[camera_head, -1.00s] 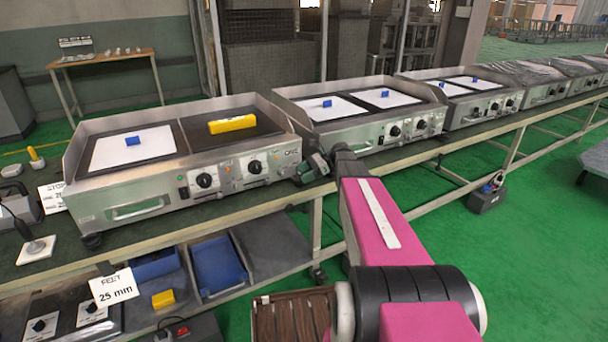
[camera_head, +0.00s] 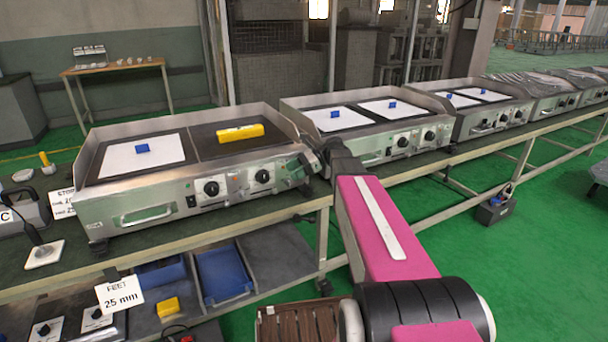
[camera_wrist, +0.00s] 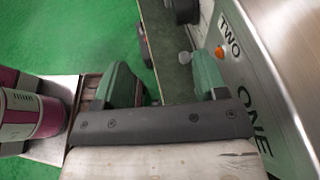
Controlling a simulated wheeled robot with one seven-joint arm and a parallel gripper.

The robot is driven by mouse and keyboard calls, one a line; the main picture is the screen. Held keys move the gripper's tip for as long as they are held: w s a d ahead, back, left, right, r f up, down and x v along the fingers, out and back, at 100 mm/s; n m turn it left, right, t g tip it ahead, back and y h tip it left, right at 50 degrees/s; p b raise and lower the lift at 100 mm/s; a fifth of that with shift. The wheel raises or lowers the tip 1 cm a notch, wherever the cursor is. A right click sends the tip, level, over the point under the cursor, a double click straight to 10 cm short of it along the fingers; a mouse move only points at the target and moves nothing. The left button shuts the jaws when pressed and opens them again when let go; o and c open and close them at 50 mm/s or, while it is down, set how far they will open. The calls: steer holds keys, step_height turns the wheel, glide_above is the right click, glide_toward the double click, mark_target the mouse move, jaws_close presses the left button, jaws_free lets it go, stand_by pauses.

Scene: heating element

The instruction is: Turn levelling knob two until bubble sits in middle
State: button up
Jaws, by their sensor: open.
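The nearest steel griddle (camera_head: 155,210) stands on the bench, with a yellow spirit level (camera_head: 240,133) on its dark right plate. The level's bubble is too small to make out. My gripper (camera_head: 301,168) is at the griddle's front right corner, right of two black front knobs (camera_head: 262,176). In the wrist view my gripper (camera_wrist: 163,84) shows two green fingers spread apart with nothing between them. Beside the right finger is the steel panel marked TWO (camera_wrist: 229,37) and ONE (camera_wrist: 253,113). Which part is levelling knob two I cannot tell; a dark rounded part (camera_wrist: 185,10) shows beyond the fingers.
More griddles (camera_head: 370,135) stand in a row to the right on the same bench (camera_head: 60,255). A shelf below holds blue bins (camera_head: 222,273) and a yellow block (camera_head: 168,306). A card (camera_head: 119,292) reads "FEET 25 mm".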

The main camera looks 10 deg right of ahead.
steer(key=a+r, duration=0.1)
steer(key=s+a+r, duration=0.1)
steer(key=shift+s+a, duration=0.3)
steer(key=shift+a, duration=0.05)
steer(key=s+d+f+n+h, duration=0.3)
steer(key=s+f+n+h, duration=0.1)
steer(key=f, duration=0.3)
steer(key=s+d+f+n+t+h, duration=0.1)
steer(key=s+d+f+n+h, duration=0.2)
steer(key=s+f+n+h, duration=0.2)
steer(key=s+d+f+n+h, duration=0.4)
steer(key=s+f+n, duration=0.2)
steer(key=f, duration=0.3)
steer(key=shift+s+f+n+t, duration=0.35)
steer(key=shift+s+n+t, duration=0.05)
steer(key=shift+n, duration=0.3)
